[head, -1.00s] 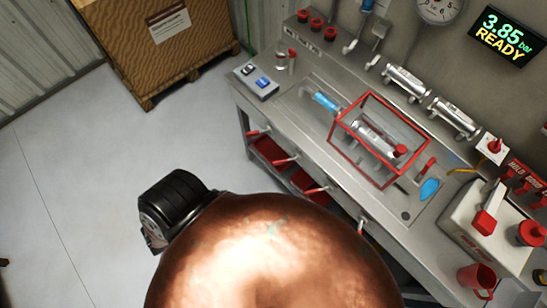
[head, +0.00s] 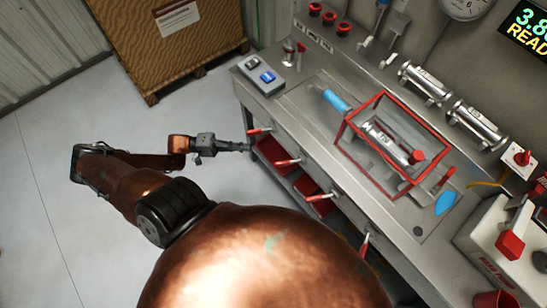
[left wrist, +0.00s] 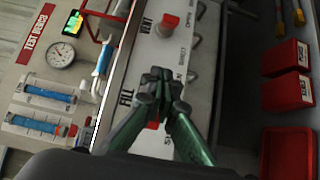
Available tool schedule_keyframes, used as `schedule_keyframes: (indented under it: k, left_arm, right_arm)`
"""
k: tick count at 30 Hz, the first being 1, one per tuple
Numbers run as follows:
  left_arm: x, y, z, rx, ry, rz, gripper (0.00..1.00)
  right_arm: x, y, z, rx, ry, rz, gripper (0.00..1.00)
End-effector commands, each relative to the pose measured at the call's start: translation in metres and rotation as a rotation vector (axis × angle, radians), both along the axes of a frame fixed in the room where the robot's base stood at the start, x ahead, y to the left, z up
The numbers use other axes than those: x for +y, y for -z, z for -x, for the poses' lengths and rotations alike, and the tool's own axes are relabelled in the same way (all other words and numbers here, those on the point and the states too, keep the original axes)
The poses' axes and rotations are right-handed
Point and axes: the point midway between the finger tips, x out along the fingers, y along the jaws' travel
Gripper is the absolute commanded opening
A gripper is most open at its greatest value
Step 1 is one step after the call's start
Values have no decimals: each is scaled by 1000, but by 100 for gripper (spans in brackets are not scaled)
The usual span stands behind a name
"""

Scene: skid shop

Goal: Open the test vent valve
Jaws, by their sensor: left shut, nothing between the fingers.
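My left gripper (head: 250,147) is shut and empty at the left end of the bench front, close to the leftmost red-handled valve (head: 260,131). In the left wrist view the closed fingertips (left wrist: 163,82) are in front of a pale panel. A red handle (left wrist: 169,22) beside the word VENT is beyond the fingertips, apart from them. Another red piece (left wrist: 152,125) near the word FILL shows partly behind the fingers. Whether the fingers touch anything is unclear. My right gripper is not in view.
The steel bench (head: 320,95) carries a red-framed cage (head: 352,155) over a metal cylinder. More red handles (head: 288,162) line its front, above red bins (head: 272,150). A wooden crate (head: 165,60) stands at the back left. The floor left of the bench is clear.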

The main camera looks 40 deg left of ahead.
Motion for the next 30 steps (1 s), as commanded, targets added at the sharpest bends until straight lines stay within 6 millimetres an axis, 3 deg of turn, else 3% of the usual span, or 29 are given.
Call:
schedule_keyframes:
  k: [9, 14, 27, 30]
  left_arm:
    - [-1, 0, -1, 1, -1, 1, 0]
    - [-10, 0, -9, -1, -1, 1, 0]
    - [-75, 0, -67, -3, -1, 2, 0]
    - [-88, 0, -58, 2, -3, 2, 0]
  right_arm:
    - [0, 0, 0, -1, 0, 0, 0]
    - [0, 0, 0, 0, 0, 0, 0]
    - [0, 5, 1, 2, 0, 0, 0]
    - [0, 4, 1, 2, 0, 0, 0]
